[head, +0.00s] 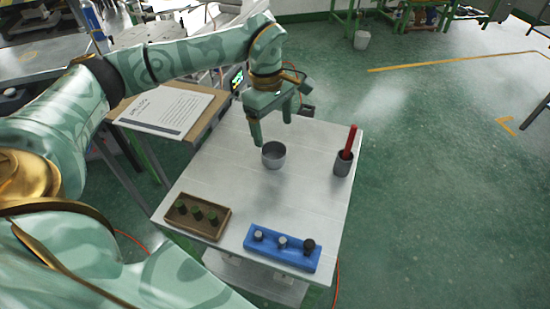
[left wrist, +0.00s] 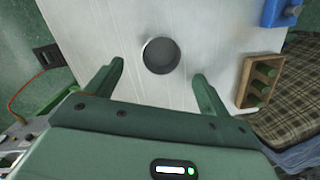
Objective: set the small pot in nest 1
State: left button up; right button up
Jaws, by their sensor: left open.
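The small pot (head: 274,155), a round grey open-topped vessel, stands upright on the pale worktable (head: 215,170). It also shows in the left wrist view (left wrist: 161,56), just beyond the fingertips and between their lines. My left gripper (head: 271,129) is open and empty, its fingers pointing down beside and above the pot. In the left wrist view its two fingers (left wrist: 159,72) are spread wide. I cannot tell whether a finger touches the pot. No marking that I can read shows which place is nest 1. My right gripper is not in view.
A blue block (head: 283,252) with several small pieces and a wooden tray (head: 198,222) with dark green pieces sit at the near edge. A grey cup (head: 343,164) holding a red stick (head: 350,141) stands at right. A printed sheet (head: 166,110) lies left.

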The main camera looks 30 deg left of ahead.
aim_at(274, 152)
pick_arm(q)
notch_tip(274, 152, down, 4)
jog(key=shift+d+r, duration=0.15)
jog(key=shift+r, duration=0.1)
jog(key=f+b, duration=0.1)
jog(key=f, duration=0.4)
jog(key=shift+s+d+f+b, duration=0.1)
jog(key=shift+s+b, duration=0.1)
jog(key=shift+b, duration=0.2)
jog(key=c, duration=1.2)
